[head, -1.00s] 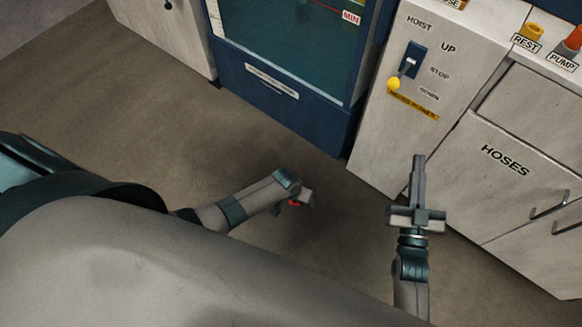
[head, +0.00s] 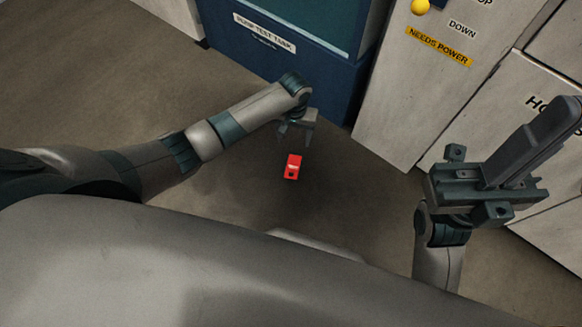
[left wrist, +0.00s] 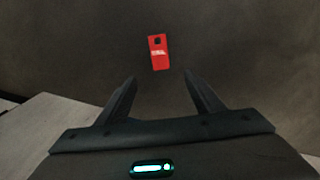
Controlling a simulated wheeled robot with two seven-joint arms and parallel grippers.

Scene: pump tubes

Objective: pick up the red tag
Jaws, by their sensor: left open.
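The red tag (head: 292,167) lies on the brown floor in front of the blue tank cabinet in the head view. It has a dark hole at one end and a pale mark. My left gripper (head: 295,137) is above the floor close to the tag, open and empty. In the left wrist view the tag (left wrist: 159,52) lies beyond the two spread fingertips (left wrist: 160,78), roughly centred between them and not touched. My right gripper (head: 535,145) is raised at the right of the head view, away from the tag; its finger gap cannot be made out.
The blue tank cabinet (head: 290,70) stands just behind the left gripper. A pale cabinet (head: 400,100) with a yellow "NEEDS POWER" label (head: 438,46) stands to the right. The floor (head: 110,85) around the tag and to the left is clear.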

